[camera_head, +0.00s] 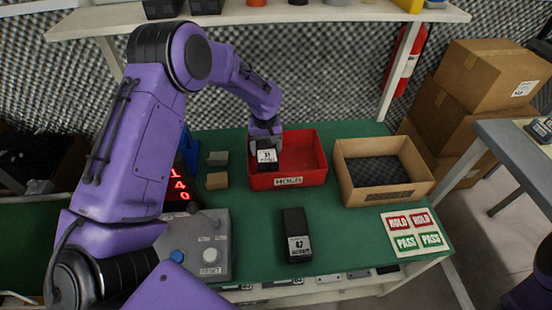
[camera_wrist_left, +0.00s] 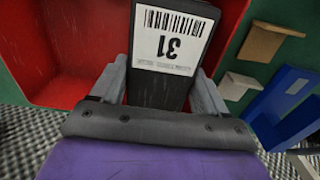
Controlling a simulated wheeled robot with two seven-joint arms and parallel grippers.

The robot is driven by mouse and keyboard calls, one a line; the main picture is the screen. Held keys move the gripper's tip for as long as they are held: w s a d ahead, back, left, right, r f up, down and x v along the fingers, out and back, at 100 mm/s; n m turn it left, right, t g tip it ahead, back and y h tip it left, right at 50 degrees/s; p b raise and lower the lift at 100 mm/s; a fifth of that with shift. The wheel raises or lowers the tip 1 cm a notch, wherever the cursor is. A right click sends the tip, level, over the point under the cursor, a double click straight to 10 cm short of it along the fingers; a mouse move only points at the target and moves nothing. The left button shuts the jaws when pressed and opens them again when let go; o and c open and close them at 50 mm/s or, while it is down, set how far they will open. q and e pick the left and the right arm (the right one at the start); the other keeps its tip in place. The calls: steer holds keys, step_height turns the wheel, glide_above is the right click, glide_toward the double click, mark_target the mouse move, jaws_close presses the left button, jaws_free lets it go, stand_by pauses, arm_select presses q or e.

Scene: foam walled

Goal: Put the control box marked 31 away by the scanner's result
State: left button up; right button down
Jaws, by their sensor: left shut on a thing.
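The black control box marked 31 (camera_head: 267,157) has a white barcode label. It also shows in the left wrist view (camera_wrist_left: 168,50), between the two fingers. My left gripper (camera_head: 264,130) is shut on it and holds it at the left part of the red HOLD bin (camera_head: 288,182). I cannot tell whether the box touches the bin floor. The tan box (camera_head: 420,190) to the right looks empty, its front label unreadable. The scanner's red digits (camera_head: 179,184) are partly hidden behind my left arm. My right gripper is not in view.
Another black box marked 47 (camera_head: 296,236) lies on the green table. A sheet of HOLD and PASS stickers (camera_head: 416,230) lies at the right. A grey panel with buttons (camera_head: 212,250) is at the front left. Small blocks (camera_head: 217,180) sit left of the red bin.

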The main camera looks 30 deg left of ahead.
mark_target(267, 146)
arm_select(q)
step_height(267, 146, down, 7)
steer(key=shift+w+r, duration=0.15)
steer(key=shift+d, duration=0.1)
steer(key=o, duration=1.1)
step_height(267, 146, up, 12)
steer(key=shift+r, duration=0.1)
